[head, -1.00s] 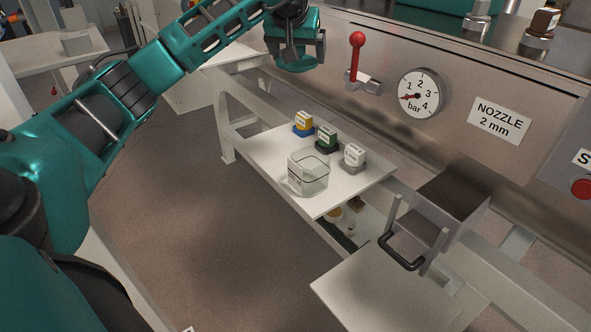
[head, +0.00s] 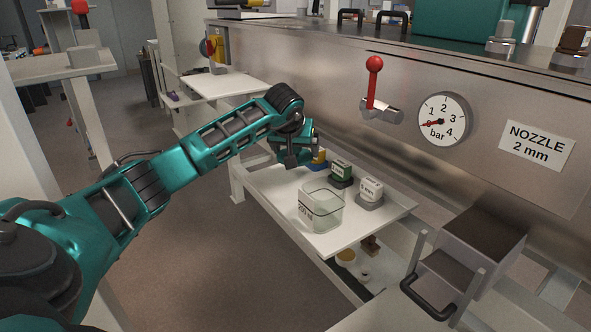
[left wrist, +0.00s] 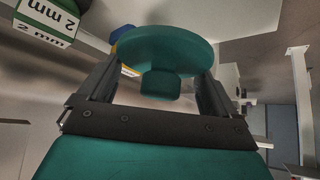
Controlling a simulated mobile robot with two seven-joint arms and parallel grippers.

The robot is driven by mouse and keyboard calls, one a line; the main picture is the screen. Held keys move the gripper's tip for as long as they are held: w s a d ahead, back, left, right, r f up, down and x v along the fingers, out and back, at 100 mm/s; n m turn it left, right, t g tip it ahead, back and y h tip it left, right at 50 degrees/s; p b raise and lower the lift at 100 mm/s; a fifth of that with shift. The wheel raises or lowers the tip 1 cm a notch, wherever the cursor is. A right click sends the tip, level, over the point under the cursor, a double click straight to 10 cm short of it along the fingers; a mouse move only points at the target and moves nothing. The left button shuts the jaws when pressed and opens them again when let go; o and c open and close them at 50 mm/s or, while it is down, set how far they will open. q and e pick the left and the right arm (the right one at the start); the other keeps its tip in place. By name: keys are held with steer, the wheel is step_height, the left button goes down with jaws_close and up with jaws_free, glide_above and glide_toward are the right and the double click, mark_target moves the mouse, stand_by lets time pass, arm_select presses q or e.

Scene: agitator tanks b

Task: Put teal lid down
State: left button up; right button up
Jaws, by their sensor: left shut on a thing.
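The teal lid (left wrist: 165,50) is a round disc with a small block-like knob, seen in the left wrist view. My left gripper (left wrist: 158,80) is shut on that knob, with a dark finger on each side. In the head view my left gripper (head: 298,157) is over the back left of the white shelf (head: 280,190), close to the blue and yellow block (head: 319,157) and partly covering it. I cannot make out the lid clearly in the head view. Whether the lid touches anything below is not clear. My right gripper is not in view.
A clear open container (head: 322,212) stands at the shelf's front. The steel machine wall with a red lever (head: 373,80) and gauge (head: 443,118) rises behind. A metal box (head: 485,240) with a black handle is at right.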

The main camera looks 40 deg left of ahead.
mark_target(295, 176)
arm_select(q)
steer(key=shift+f, duration=0.25)
step_height(295, 176, down, 4)
steer(key=shift+f+b, duration=0.1)
steer(key=shift+b, duration=0.5)
steer(key=o, duration=0.8)
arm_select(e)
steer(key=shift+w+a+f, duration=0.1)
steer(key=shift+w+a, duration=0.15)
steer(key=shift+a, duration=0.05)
